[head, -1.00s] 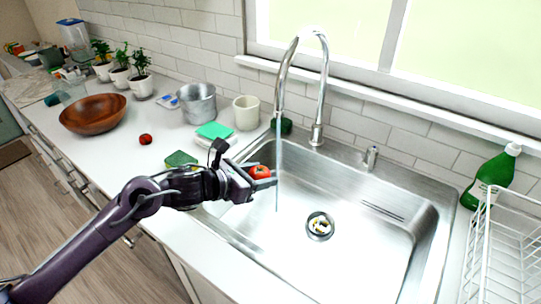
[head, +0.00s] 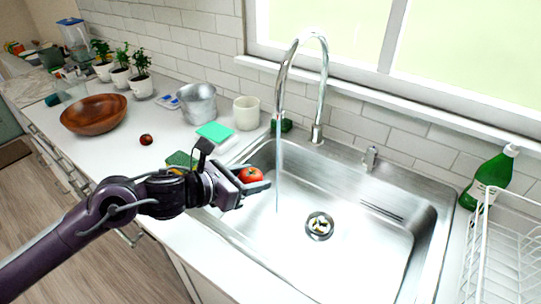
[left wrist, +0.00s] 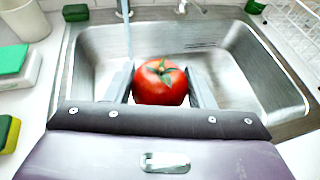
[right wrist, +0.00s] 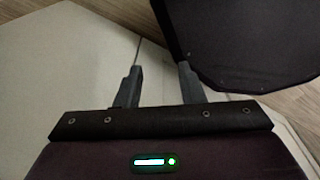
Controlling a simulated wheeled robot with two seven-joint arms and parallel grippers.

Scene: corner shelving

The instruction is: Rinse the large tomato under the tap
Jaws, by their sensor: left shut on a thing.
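The large red tomato (head: 250,175) is held between the fingers of my left gripper (head: 256,184), over the left part of the sink (head: 370,243). In the left wrist view the tomato (left wrist: 160,82) sits between the two fingers, green stem up. Water runs from the tap (head: 325,75) in a thin stream (head: 278,170). The stream falls to the right of the tomato, apart from it in the head view. A smaller tomato (head: 146,140) lies on the counter. My right gripper (right wrist: 158,88) shows only in the right wrist view, open with nothing between its fingers.
Pale scraps lie in the drain (head: 319,226). A sponge (head: 181,161), a teal-topped item (head: 214,132), a cup (head: 247,112), a metal pot (head: 197,103) and a wooden bowl (head: 94,114) stand left of the sink. A green bottle (head: 490,178) and a white rack (head: 510,240) stand right.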

